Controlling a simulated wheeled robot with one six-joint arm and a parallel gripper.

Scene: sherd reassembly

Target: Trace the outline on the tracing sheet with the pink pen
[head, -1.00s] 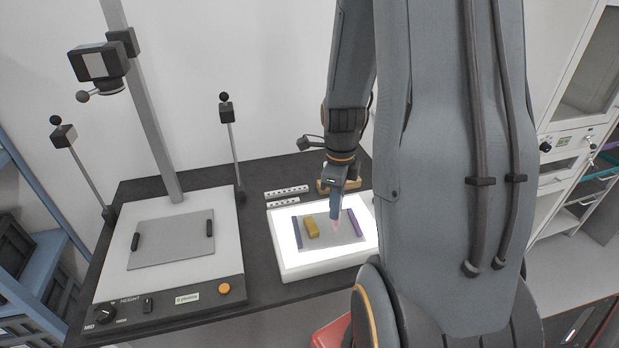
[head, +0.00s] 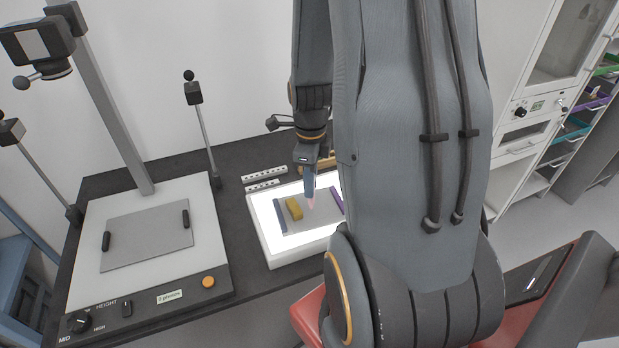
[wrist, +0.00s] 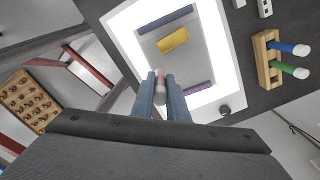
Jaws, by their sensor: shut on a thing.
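My gripper (head: 310,184) is over the lit white light box (head: 265,238), and it shows in the wrist view (wrist: 160,95) with its two fingers shut on the pink pen (wrist: 160,80). In the head view the pink tip (head: 312,204) points down at the grey tracing sheet (head: 300,226). I cannot tell whether the tip touches the sheet. A yellow block (head: 294,209) lies on the sheet, left of the pen. A dark blue bar (head: 280,221) and a purple bar (head: 337,200) lie along its two sides. I cannot make out the outline.
A wooden pen rack (wrist: 270,62) with a blue pen (wrist: 288,48) and a green pen (wrist: 288,69) stands beside the light box. White strips with holes (head: 264,173) lie behind it. A copy stand (head: 150,285) with a grey plate fills the table's left side.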

